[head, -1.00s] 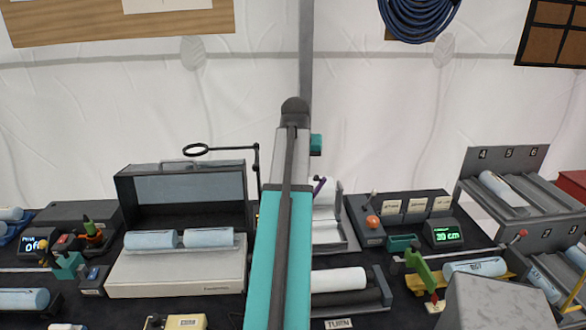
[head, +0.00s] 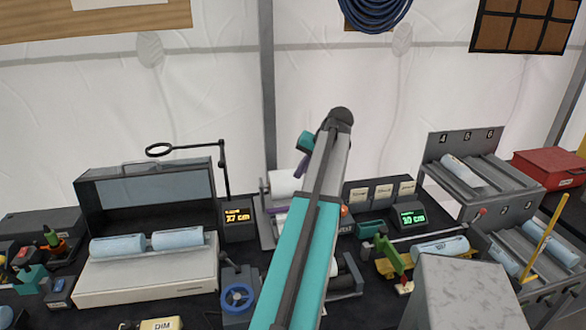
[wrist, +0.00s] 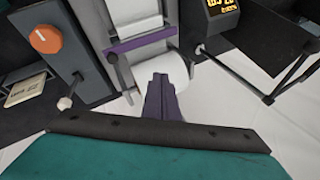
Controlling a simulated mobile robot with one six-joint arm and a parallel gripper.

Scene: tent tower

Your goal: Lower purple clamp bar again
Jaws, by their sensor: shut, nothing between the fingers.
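The purple clamp bar (wrist: 142,40) lies across a grey frame over white sheet material in the wrist view, with a dark knob at its left end. A white roll (wrist: 168,70) sits just beside it. In the head view the bar (head: 278,211) shows small, left of my arm and partly hidden by it. My gripper (wrist: 160,80) has dark purple fingers, shut and empty, with tips over the roll and apart from the bar in the picture. In the head view the gripper (head: 300,166) hangs at the arm's end, left of it, above the clamp station.
An orange display (head: 238,216) and a blue handwheel (head: 238,296) stand left of the station. A black magnifier stand (head: 222,165) rises behind. A panel with an orange knob (wrist: 44,39) is close by. A grey block (head: 462,290) stands front right.

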